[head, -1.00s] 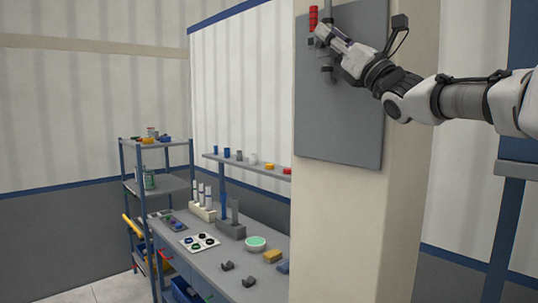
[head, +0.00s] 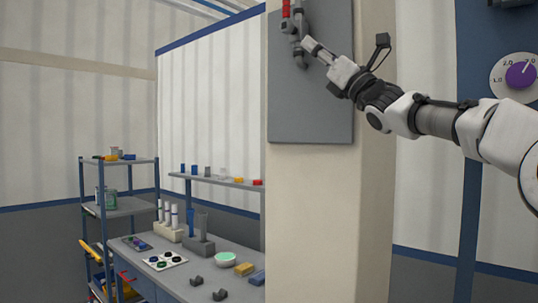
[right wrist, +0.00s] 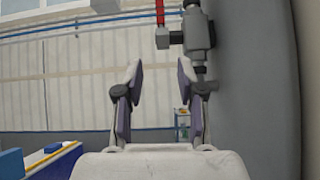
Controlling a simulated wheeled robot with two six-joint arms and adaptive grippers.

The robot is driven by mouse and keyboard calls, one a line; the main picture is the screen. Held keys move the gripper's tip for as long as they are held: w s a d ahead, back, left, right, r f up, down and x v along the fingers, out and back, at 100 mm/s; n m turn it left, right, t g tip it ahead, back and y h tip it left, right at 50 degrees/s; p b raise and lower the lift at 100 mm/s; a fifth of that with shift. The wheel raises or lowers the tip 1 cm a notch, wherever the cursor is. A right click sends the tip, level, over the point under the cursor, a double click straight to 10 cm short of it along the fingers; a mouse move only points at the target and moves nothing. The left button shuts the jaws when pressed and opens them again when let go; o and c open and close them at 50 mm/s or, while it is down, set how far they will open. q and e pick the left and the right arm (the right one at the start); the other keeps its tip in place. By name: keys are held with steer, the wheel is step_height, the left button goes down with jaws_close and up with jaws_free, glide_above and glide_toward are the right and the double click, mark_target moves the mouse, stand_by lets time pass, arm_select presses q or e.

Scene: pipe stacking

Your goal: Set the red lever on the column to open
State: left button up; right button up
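The red lever (head: 286,9) points up from a grey valve (head: 297,30) on the grey panel (head: 310,100) of the column (head: 330,210). The top edge of the head view cuts it off. In the right wrist view the red lever (right wrist: 160,12) stands upright above its grey block, left of the valve body (right wrist: 197,35). My right gripper (head: 307,46) is just below and right of the lever, apart from it. In the right wrist view its two fingers (right wrist: 161,78) are spread with nothing between them. My left gripper is not in view.
A workbench (head: 180,270) with tubes, a bowl and small parts stands left of the column. A shelf rack (head: 120,212) is further left. A purple dial (head: 520,74) is on a blue post at right. Open air surrounds the right gripper away from the panel.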

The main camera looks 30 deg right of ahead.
steer(key=w+a+f+m+g+h, duration=0.1)
steer(key=w+a+f+m, duration=0.1)
steer(key=w+f, duration=0.5)
steer(key=w+a+f+m+g+h+p, duration=0.1)
steer(key=w+f+m, duration=0.3)
steer(key=f, duration=0.7)
steer(key=w+a+g, duration=0.1)
steer(key=w, duration=0.1)
steer(key=shift+w+f+h, duration=0.3)
steer(key=shift+w+f, duration=0.05)
steer(key=shift+f, duration=0.05)
steer(key=shift+a, duration=0.1)
